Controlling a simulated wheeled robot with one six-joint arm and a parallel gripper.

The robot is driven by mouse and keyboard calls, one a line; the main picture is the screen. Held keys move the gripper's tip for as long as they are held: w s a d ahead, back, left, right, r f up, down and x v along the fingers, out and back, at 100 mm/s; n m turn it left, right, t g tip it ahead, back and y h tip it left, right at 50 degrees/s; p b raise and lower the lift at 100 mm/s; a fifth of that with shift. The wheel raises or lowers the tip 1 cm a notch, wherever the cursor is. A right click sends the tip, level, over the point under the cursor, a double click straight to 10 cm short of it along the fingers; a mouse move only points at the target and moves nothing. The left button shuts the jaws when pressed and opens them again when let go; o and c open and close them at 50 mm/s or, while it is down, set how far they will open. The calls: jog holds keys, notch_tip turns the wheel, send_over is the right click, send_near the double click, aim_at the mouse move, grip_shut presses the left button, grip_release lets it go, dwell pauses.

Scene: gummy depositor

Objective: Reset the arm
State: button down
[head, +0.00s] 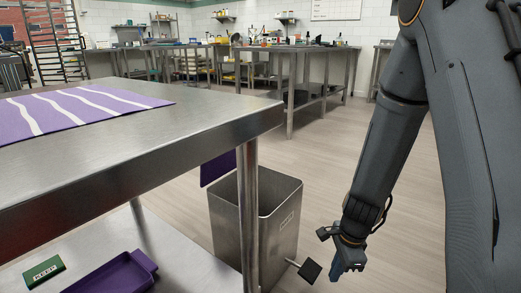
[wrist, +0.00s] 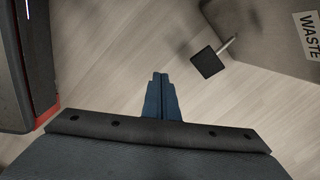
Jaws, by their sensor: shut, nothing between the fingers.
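My gripper (head: 340,272) hangs low at the right in the head view, pointing down beside the waste bin. In the wrist view its blue fingers (wrist: 160,78) are together with nothing between them, above bare floor. My arm reaches down from the upper right of the head view.
A metal waste bin (head: 275,225) with a black pedal (head: 310,271) stands left of my gripper; its WASTE label (wrist: 311,30) shows in the wrist view. A steel table (head: 200,120) bears a purple striped mat (head: 70,112). A purple tray (head: 115,275) and a green KEEP sign (head: 44,271) are on its lower shelf. Open floor lies behind.

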jog(key=s+a+r+n+t+h, duration=0.1)
jog(key=s+r+n, duration=0.3)
jog(key=r+n, duration=0.5)
jog(key=s+a+r+n+t, duration=0.1)
jog(key=s+r+n, duration=0.2)
jog(key=r+n, duration=0.55)
jog(key=s+a+r+n+g+y+p, duration=0.1)
jog(key=s+a+r+n+g, duration=0.15)
jog(key=s+a+r, duration=0.5)
jog(key=s+a+r+n+g+y+p, duration=0.15)
jog(key=s+a+r+n, duration=0.25)
jog(key=s+a, duration=0.7)
jog(key=d+r+m+p, duration=0.2)
jog(key=d+r+p, duration=0.4)
jog(key=r+p, duration=0.3)
jog(key=w+d+r+m+h+p, duration=0.1)
jog(key=d+r+m+p, duration=0.1)
jog(key=d+r+p, duration=0.4)
jog(key=d+r+m+t+h+p, duration=0.1)
jog(key=d+r+p, duration=0.5)
jog(key=r+p, duration=0.7)
jog(key=m+p, duration=0.1)
jog(key=p, duration=0.9)
jog(key=shift+w+d+r+m, duration=0.2)
jog(key=shift+w+d+m, duration=0.05)
jog(key=shift+m, duration=0.05)
